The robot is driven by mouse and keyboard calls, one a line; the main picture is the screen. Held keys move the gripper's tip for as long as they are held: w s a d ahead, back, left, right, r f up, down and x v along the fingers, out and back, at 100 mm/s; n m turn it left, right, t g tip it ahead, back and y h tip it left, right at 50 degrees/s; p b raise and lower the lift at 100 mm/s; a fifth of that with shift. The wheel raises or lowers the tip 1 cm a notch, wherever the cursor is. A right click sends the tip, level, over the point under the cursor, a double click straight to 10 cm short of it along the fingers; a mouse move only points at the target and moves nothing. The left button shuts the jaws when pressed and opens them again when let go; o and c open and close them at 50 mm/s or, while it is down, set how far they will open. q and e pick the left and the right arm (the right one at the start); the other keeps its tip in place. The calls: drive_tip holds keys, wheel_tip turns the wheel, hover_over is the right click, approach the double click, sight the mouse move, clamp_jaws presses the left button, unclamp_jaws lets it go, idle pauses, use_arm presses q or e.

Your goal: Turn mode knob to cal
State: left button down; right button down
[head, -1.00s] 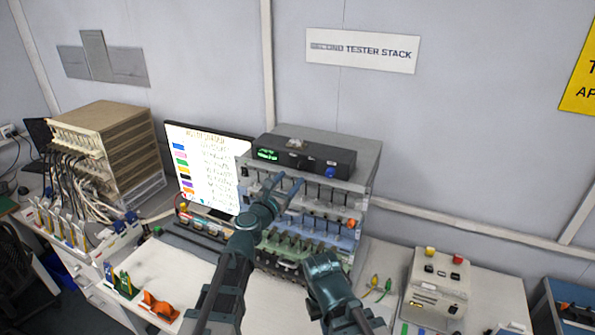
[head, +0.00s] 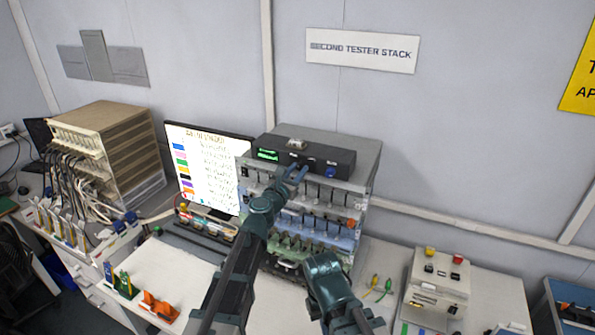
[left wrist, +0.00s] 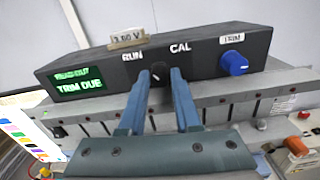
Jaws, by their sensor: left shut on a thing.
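The mode knob (left wrist: 158,75) is a small black knob on the front of the dark tester box (head: 322,157), between the printed labels RUN and CAL. My left gripper (left wrist: 160,76) is shut on it, one blue finger on each side. The fingers hide part of the knob, and I cannot tell surely which label it points to. In the head view my left gripper (head: 295,174) reaches up to the box's front. My right arm shows at the lower middle, but its fingers cannot be made out.
A blue TRIM knob (left wrist: 233,63) is on the same panel, right of CAL. The green readout (left wrist: 77,80) reads TRIM DUE. The box sits on a rack (head: 365,165) of slots, with a monitor (head: 205,165) at left. Yellow and green leads (head: 381,287) lie at right.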

use_arm(q)
drive_tip(key=shift+m, duration=3.4)
drive_tip(key=c, duration=0.6)
unclamp_jaws()
drive_tip(key=shift+s, duration=0.1)
